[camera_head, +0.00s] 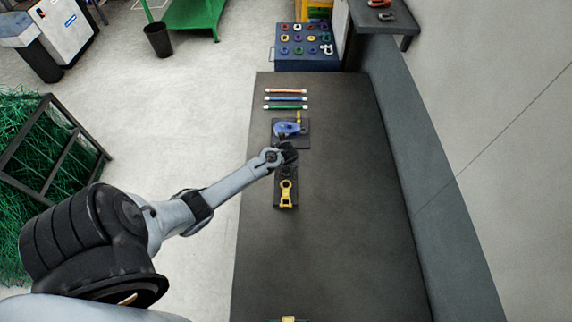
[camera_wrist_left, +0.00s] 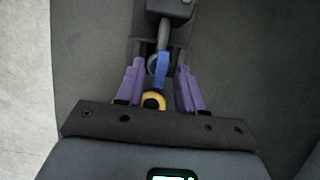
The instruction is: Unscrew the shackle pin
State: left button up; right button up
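A blue shackle (camera_head: 287,128) sits on a small dark plate on the bench, with a yellow part (camera_head: 299,116) just beyond it. My left gripper (camera_head: 288,150) is just on the near side of the blue shackle. In the left wrist view, its two purple fingers (camera_wrist_left: 158,92) are apart. A blue loop (camera_wrist_left: 158,64) and a yellow-orange ring (camera_wrist_left: 153,101) show between them, the ring nearer the left finger. I cannot tell whether either finger touches the ring. The pin's thread is not visible.
A yellow shackle-shaped piece (camera_head: 286,194) lies on a dark plate nearer me. Red, blue and green rods (camera_head: 286,98) lie beyond the blue shackle. A blue case of shackles (camera_head: 306,50) stands past the bench's far end. The right side of the bench (camera_head: 350,200) is clear.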

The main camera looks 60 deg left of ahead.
pick_arm(q)
grip_shut()
jog(key=shift+n, duration=0.3)
